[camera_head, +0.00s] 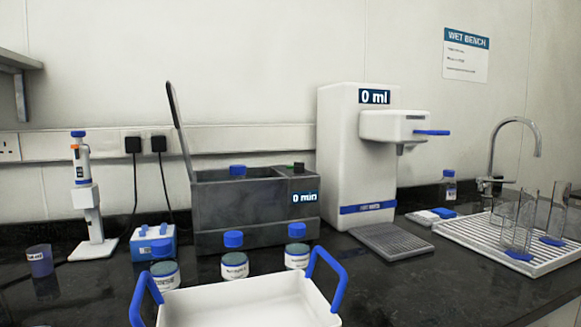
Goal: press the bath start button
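The grey water bath (240,205) stands on the dark bench against the wall, left of the white dispenser. Its lid (178,125) is raised at the left end. A display (304,198) on its front reads "0 min". A small dark knob or button (298,168) sits on the right part of its top, with a small green spot beside it; which one is the start button is too small to tell. A blue-capped item (238,170) shows in the bath's opening. Neither gripper is in view, and nothing touches the bath controls.
A white tray with blue handles (240,300) fills the near middle. Several blue-lidded jars (235,265) stand between it and the bath. The dispenser (345,150) reads "0 ml". A drying rack (500,240) with glassware is at right. A pipette stand (88,200) is at left.

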